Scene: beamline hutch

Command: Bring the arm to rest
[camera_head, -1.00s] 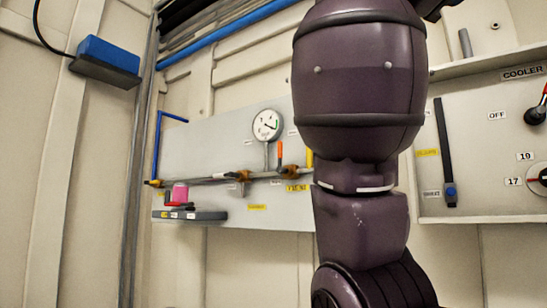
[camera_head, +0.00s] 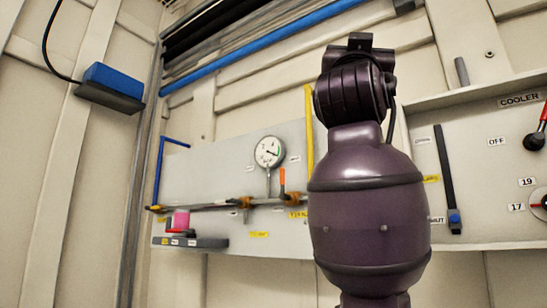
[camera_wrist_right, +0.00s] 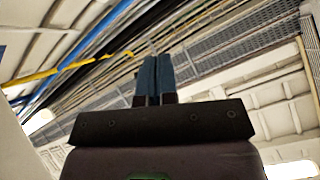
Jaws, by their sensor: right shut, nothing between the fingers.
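My right arm, dark purple, stands upright in the right half of the head view, in front of the wall panels. Its gripper does not show clearly there. In the right wrist view my right gripper (camera_wrist_right: 154,78) points up towards the ceiling. Its two blue fingers are pressed together with nothing between them. My left gripper is in neither view.
A grey panel (camera_head: 225,165) with a round gauge (camera_head: 269,152) and pipework is on the wall behind my arm. A cooler panel (camera_head: 485,180) with knobs is at the right. A blue box (camera_head: 112,79) is on the left wall. Ceiling cable trays (camera_wrist_right: 235,58) run overhead.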

